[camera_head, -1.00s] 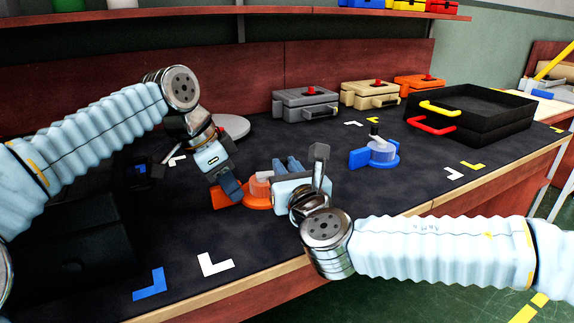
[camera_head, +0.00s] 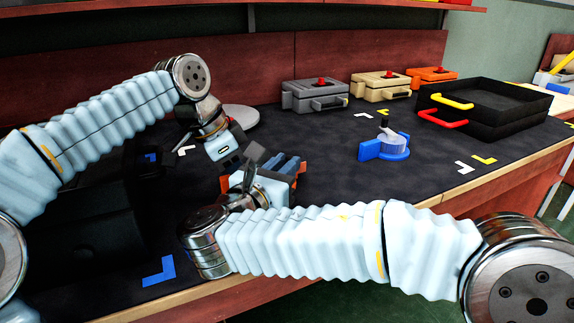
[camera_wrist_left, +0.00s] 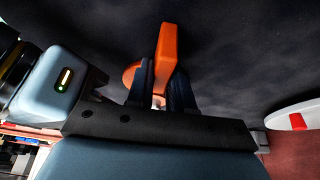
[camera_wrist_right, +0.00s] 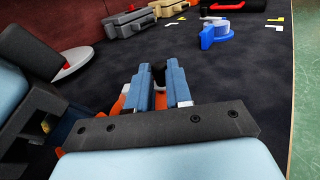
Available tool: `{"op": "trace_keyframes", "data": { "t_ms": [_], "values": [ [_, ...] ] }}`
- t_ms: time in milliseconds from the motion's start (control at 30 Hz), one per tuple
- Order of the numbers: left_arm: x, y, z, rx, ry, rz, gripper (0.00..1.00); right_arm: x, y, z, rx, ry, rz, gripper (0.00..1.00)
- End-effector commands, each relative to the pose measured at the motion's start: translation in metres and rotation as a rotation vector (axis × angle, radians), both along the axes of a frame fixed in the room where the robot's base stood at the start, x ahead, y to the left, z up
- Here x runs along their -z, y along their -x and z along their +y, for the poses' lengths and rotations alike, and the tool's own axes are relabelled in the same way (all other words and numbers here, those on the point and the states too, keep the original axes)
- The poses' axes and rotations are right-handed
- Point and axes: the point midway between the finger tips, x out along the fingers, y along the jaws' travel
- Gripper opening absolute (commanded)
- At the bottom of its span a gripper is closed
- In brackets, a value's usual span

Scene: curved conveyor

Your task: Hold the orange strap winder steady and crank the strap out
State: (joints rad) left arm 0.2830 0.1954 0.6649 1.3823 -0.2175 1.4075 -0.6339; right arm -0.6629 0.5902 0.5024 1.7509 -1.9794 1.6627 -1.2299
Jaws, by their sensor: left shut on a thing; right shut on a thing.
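The orange strap winder (camera_head: 225,185) is mostly hidden behind my right gripper in the head view. In the left wrist view its upright orange tab (camera_wrist_left: 166,60) stands between the fingers of my left gripper (camera_wrist_left: 161,92), which is shut on it. My right gripper (camera_head: 285,165) is over the winder. In the right wrist view its blue fingers (camera_wrist_right: 160,85) are shut on a dark crank knob (camera_wrist_right: 158,77), with orange showing below. I cannot see any strap.
A blue winder (camera_head: 385,147) stands clear on the right. Grey (camera_head: 313,98), tan (camera_head: 380,88) and orange (camera_head: 432,76) cases line the back. A black tray (camera_head: 480,112) stands at the right. A grey disc (camera_head: 240,117) lies behind my left gripper.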

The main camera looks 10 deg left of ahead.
Motion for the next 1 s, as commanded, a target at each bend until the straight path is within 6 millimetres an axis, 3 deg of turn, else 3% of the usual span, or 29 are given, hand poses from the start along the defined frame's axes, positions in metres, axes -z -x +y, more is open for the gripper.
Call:
{"op": "trace_keyframes", "data": {
  "t_ms": [600,633,767,1000],
  "values": [
    [0.0005,0.0001,-0.0001,0.000,0.000,0.001,0.00,0.0002,0.0021,0.0026,0.023,0.001,0.000,0.00],
    [0.0005,0.0001,-0.0001,0.000,0.000,0.001,0.00,0.0002,0.0021,0.0026,0.023,0.001,0.000,0.22],
    [0.0006,0.0000,0.0001,0.000,0.000,0.001,0.00,0.0001,0.0020,0.0023,0.023,0.000,0.000,0.42],
    [0.0006,0.0000,0.0001,0.000,0.000,0.001,0.00,-0.0001,0.0017,0.0018,0.025,0.000,-0.001,0.45]
  ]
}}
